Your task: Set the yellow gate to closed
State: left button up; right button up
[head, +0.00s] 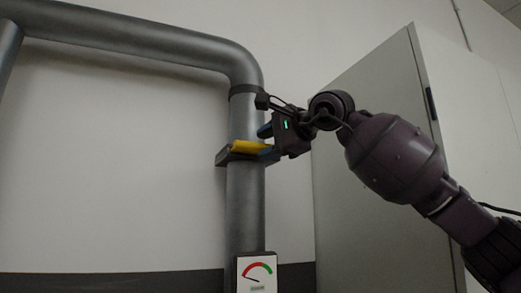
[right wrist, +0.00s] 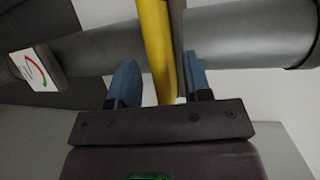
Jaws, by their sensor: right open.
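The yellow gate (head: 248,147) is a flat yellow bar at a dark grey bracket (head: 222,159) on the vertical pipe (head: 245,205). My right gripper (head: 266,142) is at the right end of the gate, with its blue fingers open. In the right wrist view the yellow gate (right wrist: 155,45) runs between the two spread blue fingers (right wrist: 160,80), with a gap on the left finger's side. The dark bracket edge lies close to the right finger; I cannot tell if they touch. My left gripper is not in view.
A gauge (head: 257,273) with a red and green arc is on the pipe below; it also shows in the right wrist view (right wrist: 35,67). A dark clamp (head: 245,89) rings the pipe above. A tall grey cabinet (head: 365,160) stands to the right, behind my right arm.

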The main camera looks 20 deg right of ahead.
jog(key=b+v, duration=0.1)
jog(key=v, duration=0.7)
jog(key=shift+s, duration=0.2)
jog(key=shift+d+r, duration=0.1)
